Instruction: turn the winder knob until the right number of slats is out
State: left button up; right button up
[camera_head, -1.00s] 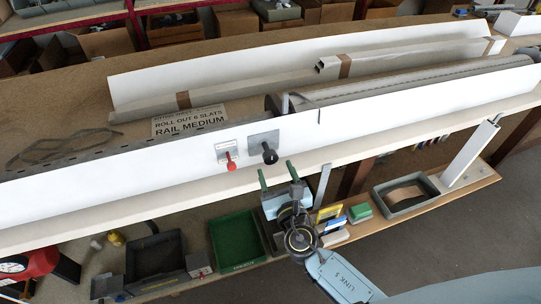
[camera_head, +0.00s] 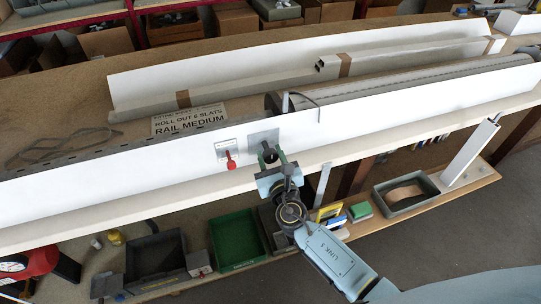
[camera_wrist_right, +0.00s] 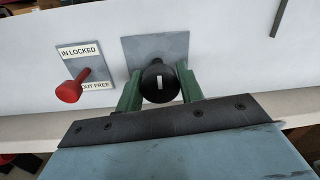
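The black winder knob (camera_head: 270,155) sits on a grey plate on the white front panel. In the right wrist view the knob (camera_wrist_right: 158,83) shows a white mark standing nearly upright. My right gripper (camera_head: 272,158) has its green fingers on both sides of the knob, apparently touching it; it also shows in the right wrist view (camera_wrist_right: 160,90). The roller of grey slats (camera_head: 400,80) lies behind the panel. A sheet (camera_head: 190,120) reads "ROLL OUT 6 SLATS, RAIL MEDIUM". My left gripper is not in view.
A red knob (camera_wrist_right: 70,91) left of the winder has labels "IN LOCKED" and "OUT FREE". The white front panel (camera_head: 400,115) runs along the bench. Below are a green tray (camera_head: 238,240), a dark bin (camera_head: 155,255) and a grey tray (camera_head: 405,195).

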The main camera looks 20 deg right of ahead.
jog(key=shift+c, duration=0.8)
jog(key=shift+m, duration=0.3)
jog(key=m+b, duration=0.2)
jog(key=m, duration=0.3)
jog(key=shift+f, duration=0.1)
jog(key=m+b, duration=0.1)
jog(key=m, duration=0.3)
jog(key=shift+m+g, duration=0.3)
jog(key=shift+m+y+b, duration=0.35)
jog(key=shift+m+y, duration=0.05)
jog(key=shift+m, duration=0.9)
jog(key=o, duration=1)
